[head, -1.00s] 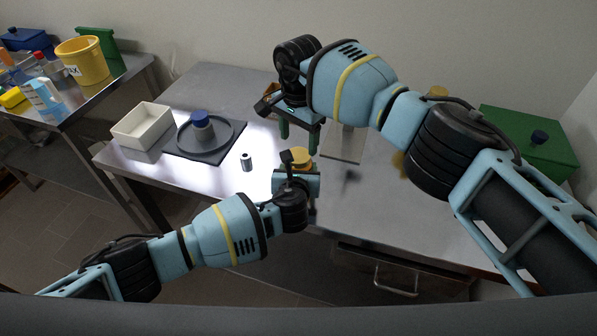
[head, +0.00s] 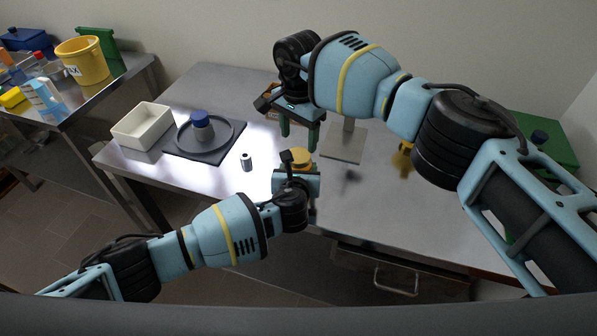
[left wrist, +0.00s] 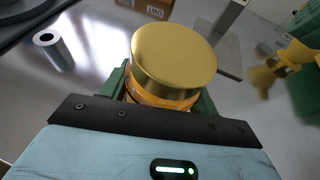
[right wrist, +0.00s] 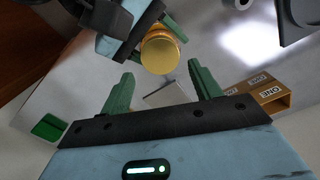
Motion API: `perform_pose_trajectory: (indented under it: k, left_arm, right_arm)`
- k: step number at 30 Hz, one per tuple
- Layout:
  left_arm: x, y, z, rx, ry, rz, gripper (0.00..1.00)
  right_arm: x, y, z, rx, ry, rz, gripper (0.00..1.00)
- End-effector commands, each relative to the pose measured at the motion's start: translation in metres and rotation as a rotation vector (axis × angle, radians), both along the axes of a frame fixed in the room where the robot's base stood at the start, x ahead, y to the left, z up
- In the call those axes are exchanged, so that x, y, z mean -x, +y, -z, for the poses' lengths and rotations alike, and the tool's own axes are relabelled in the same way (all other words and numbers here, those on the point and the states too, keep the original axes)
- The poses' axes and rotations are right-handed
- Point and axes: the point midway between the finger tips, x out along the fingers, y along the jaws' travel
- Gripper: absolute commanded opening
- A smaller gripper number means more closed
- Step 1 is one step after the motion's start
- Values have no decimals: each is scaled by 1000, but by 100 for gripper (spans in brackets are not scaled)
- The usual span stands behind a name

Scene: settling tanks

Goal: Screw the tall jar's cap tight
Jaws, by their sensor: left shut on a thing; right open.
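A jar with a wide gold cap (left wrist: 174,58) stands between the green fingers of my left gripper (left wrist: 160,92), which is shut on it. A strip of its orange body shows below the cap in the left wrist view. In the head view the gold cap (head: 301,157) shows above my left gripper (head: 297,181), near the table's front edge. My right gripper (head: 299,137) is open and empty, fingers pointing down, above and just behind the cap. In the right wrist view the cap (right wrist: 160,52) lies beyond the open fingers, apart from them. Whether the cap is tight cannot be seen.
A small metal cylinder (head: 246,162) stands nearer. A grey stand plate (head: 343,147), a cardboard box (right wrist: 262,95) and a green box (head: 553,150) are also on the table.

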Motion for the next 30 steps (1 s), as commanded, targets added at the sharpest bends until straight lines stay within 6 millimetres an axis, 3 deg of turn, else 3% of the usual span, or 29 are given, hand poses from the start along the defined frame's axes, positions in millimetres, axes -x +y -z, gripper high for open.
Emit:
perform_pose_trajectory:
  k: [3, 10, 23, 30]
  left_arm:
    - [0, 0, 1, -1, 2, -1, 0]
    - [0, 0, 1, -1, 2, -1, 0]
    - [0, 1, 1, -1, 2, -1, 0]
    - [0, 1, 1, -1, 2, -1, 0]
  right_arm:
    - [1, 0, 20, 0, 4, 0, 63]
    - [0, 1, 46, -1, 2, 0, 63]
    - [0, 0, 54, 0, 0, -1, 63]
    - [0, 0, 54, 0, 0, -1, 34]
